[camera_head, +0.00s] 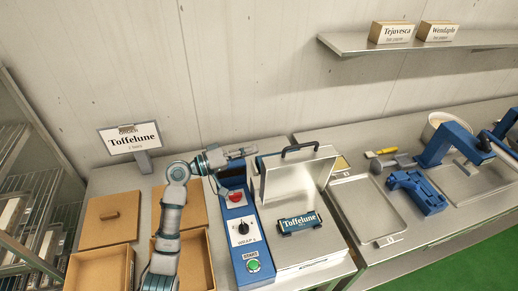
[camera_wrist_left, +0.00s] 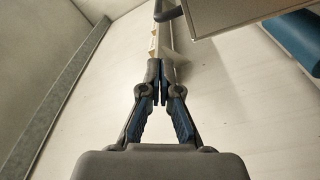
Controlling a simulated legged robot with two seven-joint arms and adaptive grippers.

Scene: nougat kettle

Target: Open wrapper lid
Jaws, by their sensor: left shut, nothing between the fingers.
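The wrapper is a metal box with a blue control panel (camera_head: 243,235) along its left side. Its metal lid (camera_head: 285,180) stands raised and tilted, with a black handle (camera_head: 300,148) on its top edge. A dark Toffelune label plate (camera_head: 299,222) is on the wrapper in front of the raised lid. My left gripper (camera_head: 254,150) is shut and empty, just left of the lid's upper corner. In the left wrist view, its fingertips (camera_wrist_left: 160,68) are together, and part of the lid (camera_wrist_left: 230,12) shows at the upper right. Whether they touch the lid is unclear.
An order sign (camera_head: 132,138) stands behind wooden boxes (camera_head: 105,270) at left. A metal tray (camera_head: 368,208), a blue tool (camera_head: 417,192) and a blue press (camera_head: 447,143) occupy the right bench. A shelf (camera_head: 360,42) with two labelled boxes hangs above.

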